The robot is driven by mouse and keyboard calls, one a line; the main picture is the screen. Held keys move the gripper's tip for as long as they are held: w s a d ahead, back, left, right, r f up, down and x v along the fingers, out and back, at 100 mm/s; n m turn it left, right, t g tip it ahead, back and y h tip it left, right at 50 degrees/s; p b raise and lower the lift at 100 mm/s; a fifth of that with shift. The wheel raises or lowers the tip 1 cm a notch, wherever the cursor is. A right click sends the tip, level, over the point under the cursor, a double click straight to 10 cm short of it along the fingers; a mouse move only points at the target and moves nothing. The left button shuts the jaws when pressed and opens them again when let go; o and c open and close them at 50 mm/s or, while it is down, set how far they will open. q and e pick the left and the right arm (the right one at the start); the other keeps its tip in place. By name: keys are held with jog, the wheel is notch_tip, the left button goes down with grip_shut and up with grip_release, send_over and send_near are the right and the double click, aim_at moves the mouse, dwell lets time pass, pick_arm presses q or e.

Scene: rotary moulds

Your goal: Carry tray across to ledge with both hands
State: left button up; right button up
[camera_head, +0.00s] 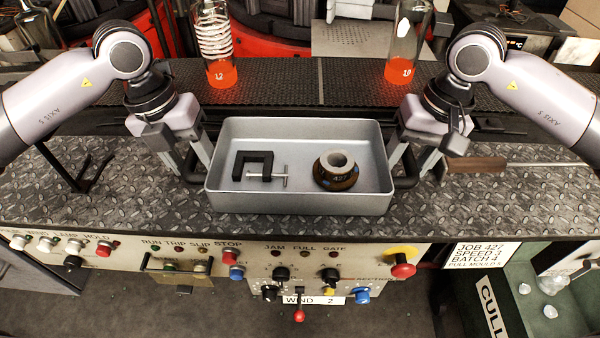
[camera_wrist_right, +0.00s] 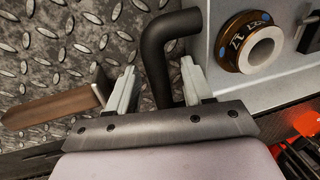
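A grey metal tray (camera_head: 235,205) sits on the diamond-plate surface (camera_head: 130,205). It holds a black clamp (camera_head: 255,160) and a dark ring-shaped mould part (camera_head: 337,172) marked 427. The tray has a black handle at each end: the left handle (camera_head: 190,167) and the right handle (camera_head: 408,165). My left gripper (camera_head: 186,158) is open, its fingers apart at the left handle. My right gripper (camera_head: 418,158) is open at the right handle. In the right wrist view, that handle (camera_wrist_right: 157,60) passes between the spread fingers, with gaps beside it. Finger contact on the left is unclear.
Behind the tray runs a dark perforated ledge (camera_head: 300,85) with two glowing-bottomed glass bottles, left (camera_head: 221,72) and right (camera_head: 400,70). Its middle is clear. A wooden-handled tool (camera_head: 475,164) lies right of the tray. A control panel (camera_head: 215,265) runs along the front.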

pick_arm(q)
jog(key=shift+r, duration=0.1)
pick_arm(e)
jog(key=shift+r, duration=0.3)
pick_arm(q)
notch_tip(320, 180, up, 12)
jog(key=a, duration=0.2)
jog(key=shift+a+f, duration=0.15)
jog(key=shift+f, duration=0.05)
pick_arm(e)
notch_tip(320, 180, up, 11)
jog(key=d, duration=0.2)
jog(key=shift+d, duration=0.15)
